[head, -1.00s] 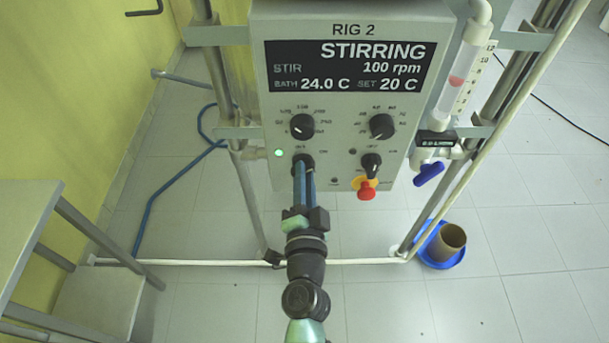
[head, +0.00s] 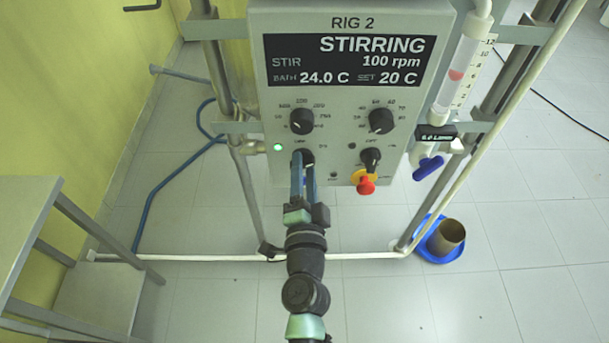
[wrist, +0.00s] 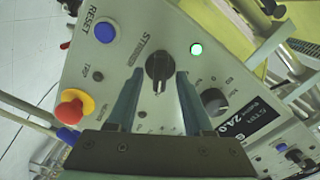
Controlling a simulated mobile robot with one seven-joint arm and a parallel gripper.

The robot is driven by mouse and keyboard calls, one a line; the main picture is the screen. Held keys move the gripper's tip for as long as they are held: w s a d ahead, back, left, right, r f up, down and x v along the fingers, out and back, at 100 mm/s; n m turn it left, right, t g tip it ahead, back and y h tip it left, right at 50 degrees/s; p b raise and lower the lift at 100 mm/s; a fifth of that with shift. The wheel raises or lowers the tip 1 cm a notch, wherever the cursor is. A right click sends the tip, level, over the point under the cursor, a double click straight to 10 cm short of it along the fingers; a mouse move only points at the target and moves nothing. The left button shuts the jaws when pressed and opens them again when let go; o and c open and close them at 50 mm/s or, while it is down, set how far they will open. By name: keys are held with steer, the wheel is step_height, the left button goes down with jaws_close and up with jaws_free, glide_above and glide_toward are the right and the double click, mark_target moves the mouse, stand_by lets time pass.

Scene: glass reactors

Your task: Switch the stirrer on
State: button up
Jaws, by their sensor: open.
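The grey RIG 2 control box (head: 262,100) has a screen (head: 350,62) reading STIRRING, 100 rpm, bath 24.0 C, set 20 C. The black stirrer knob (head: 303,157) is at its lower left, beside a lit green lamp (head: 278,147). In the wrist view the knob (wrist: 158,66) stands under its STIRRER label, with the green lamp (wrist: 196,49) to its right. My gripper (head: 303,160) is open at the knob. In the wrist view its blue fingers (wrist: 159,78) lie on either side of the knob, with visible gaps. Knob contact is not visible.
A red emergency button (head: 366,186) and another black knob (head: 370,159) are to the right. Two more dials (head: 302,121) sit above. A blue reset button (wrist: 105,32) shows in the wrist view. A blue-handled valve (head: 428,167) hangs at the box's right.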

steer(key=s+b, duration=0.3)
steer(key=s, duration=1)
steer(key=shift+b, duration=0.4)
